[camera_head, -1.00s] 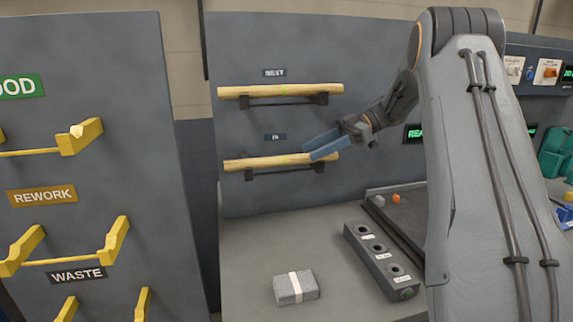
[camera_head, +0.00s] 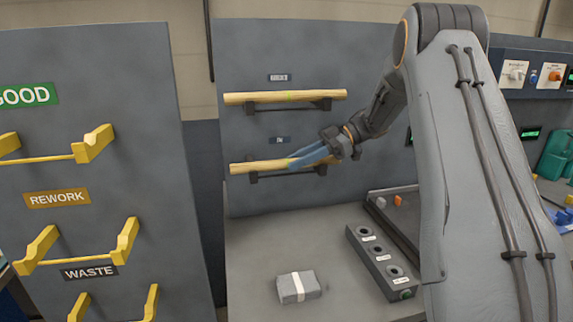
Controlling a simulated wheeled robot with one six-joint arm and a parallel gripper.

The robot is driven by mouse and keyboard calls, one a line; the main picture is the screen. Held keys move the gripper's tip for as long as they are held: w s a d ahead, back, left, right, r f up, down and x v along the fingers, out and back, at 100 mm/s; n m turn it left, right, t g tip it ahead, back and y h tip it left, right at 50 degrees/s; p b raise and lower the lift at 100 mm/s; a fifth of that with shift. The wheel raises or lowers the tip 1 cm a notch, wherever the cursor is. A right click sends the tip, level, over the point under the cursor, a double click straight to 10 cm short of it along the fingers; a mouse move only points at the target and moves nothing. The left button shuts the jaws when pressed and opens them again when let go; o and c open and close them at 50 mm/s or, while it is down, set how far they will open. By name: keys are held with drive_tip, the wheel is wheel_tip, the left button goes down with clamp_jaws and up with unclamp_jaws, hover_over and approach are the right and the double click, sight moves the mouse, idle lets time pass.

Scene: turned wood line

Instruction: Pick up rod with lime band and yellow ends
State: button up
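Two pale wooden rods lie level on dark brackets on the grey back panel. The upper rod (camera_head: 255,98) shows a thin lime band near its middle. The lower rod (camera_head: 256,168) lies on the bracket under the "IN" label; its middle is partly hidden by my gripper. I cannot make out a band on it now, and the end colours of both are too small to tell. My gripper (camera_head: 293,160) has blue fingers pointing left, in front of or at the lower rod's middle. The fingers overlap in this view, so I cannot tell whether they are around the rod.
A left panel carries yellow cradles (camera_head: 85,220) labelled GOOD, REWORK and WASTE. On the bench below stand a grey block with a white strip (camera_head: 298,287) and a dark box with several round holes (camera_head: 380,262). A dark tray (camera_head: 385,222) lies behind it. My arm covers the right side.

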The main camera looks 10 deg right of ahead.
clamp_jaws()
drive_tip(key=shift+r, duration=0.45)
drive_tip(key=shift+d+r+b, duration=0.25)
drive_tip(key=shift+r+b, duration=0.3)
drive_tip(key=shift+r, duration=0.1)
drive_tip(key=shift+d+r+b, duration=0.25)
drive_tip(key=shift+r+b, duration=0.25)
drive_tip(key=shift+r, duration=0.1)
drive_tip(key=d+b, duration=0.4)
drive_tip(key=d, duration=1.3)
